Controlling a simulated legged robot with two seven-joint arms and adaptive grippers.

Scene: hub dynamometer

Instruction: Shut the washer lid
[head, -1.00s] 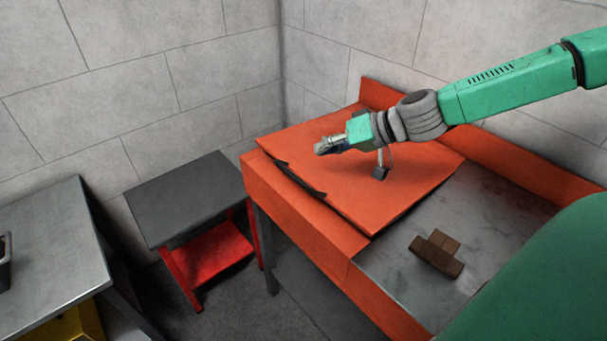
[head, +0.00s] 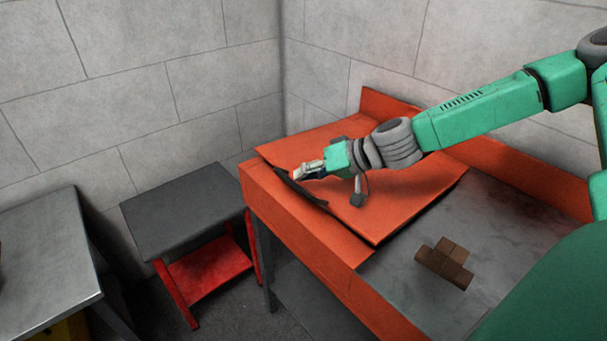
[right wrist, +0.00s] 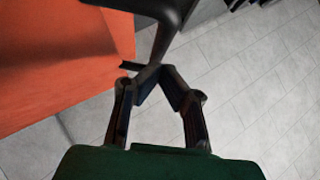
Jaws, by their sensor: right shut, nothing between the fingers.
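The orange washer lid (head: 415,190) lies low and almost flat over the far part of the orange-rimmed washer (head: 310,240). I cannot tell whether a small gap is left under it. A dark bar handle (head: 305,190) runs along its front-left edge. My right gripper (head: 300,173) is shut and empty, just over that handle; whether they touch is unclear. In the right wrist view the closed fingertips (right wrist: 152,74) are close to a dark part, likely the handle (right wrist: 160,30), with orange at the left. My left gripper is not in view.
A brown block piece (head: 445,263) lies on the washer's grey metal top (head: 500,230). A dark-topped stool (head: 185,205) with a red shelf stands left of the washer. A grey table (head: 45,245) is farther left. Block walls close off the back.

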